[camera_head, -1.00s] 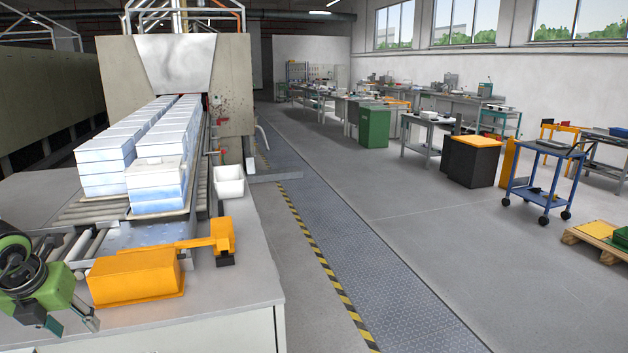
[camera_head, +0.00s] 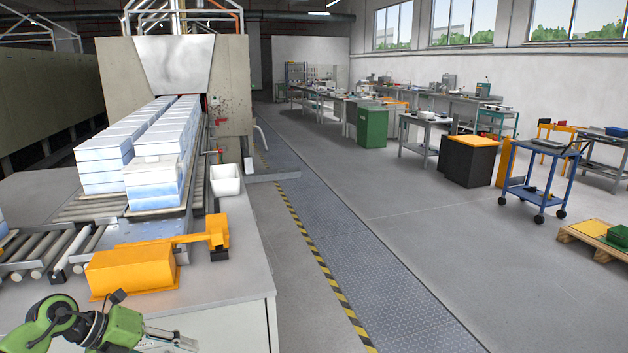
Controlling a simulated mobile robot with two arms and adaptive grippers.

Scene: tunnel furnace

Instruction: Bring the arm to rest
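My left gripper (camera_head: 180,340), green and dark grey, is at the bottom left of the head view, in front of the near edge of the bench. Its fingers point right and are partly cut off by the lower picture edge, so their opening is unclear. No object shows in it. My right gripper is out of view.
An orange box-shaped unit (camera_head: 133,270) and a white bin (camera_head: 226,180) stand on the grey bench (camera_head: 232,280). Stacked white-blue blocks (camera_head: 155,185) sit on the roller conveyor leading into the furnace (camera_head: 236,95). The striped walkway (camera_head: 365,250) to the right is clear.

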